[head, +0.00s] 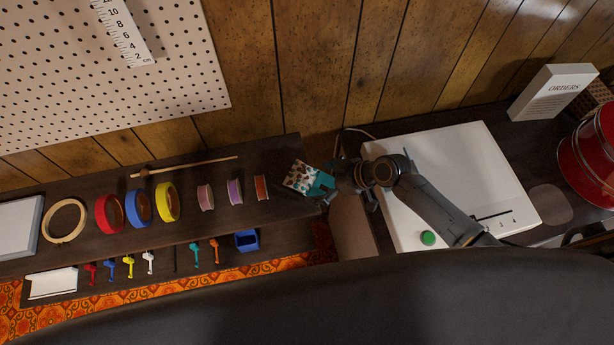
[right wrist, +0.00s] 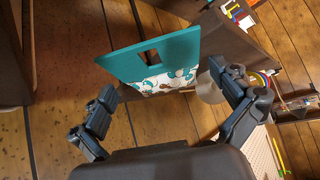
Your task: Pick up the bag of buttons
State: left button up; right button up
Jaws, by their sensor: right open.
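The bag of buttons (head: 299,177) is a clear, speckled packet with a teal header card, at the right end of the dark shelf in the head view. In the right wrist view, its teal card (right wrist: 165,58) with a slot faces me, and the button-filled part (right wrist: 168,81) shows below it. My right gripper (head: 328,182) is at the card end of the bag. In the right wrist view, its fingers (right wrist: 164,82) are open, one on each side of the bag. I cannot tell whether they touch it. My left gripper is not in view.
Thread spools (head: 234,191), coloured tape rolls (head: 139,207) and a wooden hoop (head: 64,220) stand left along the shelf. A blue bin (head: 246,240) is below. A white machine table (head: 460,165) lies under my right arm. An ORDERS box (head: 553,92) is at the right.

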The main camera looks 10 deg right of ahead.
jog(key=shift+f, duration=0.15)
jog(key=c, duration=1)
jog(key=shift+c, duration=0.5)
jog(key=shift+r, duration=0.2)
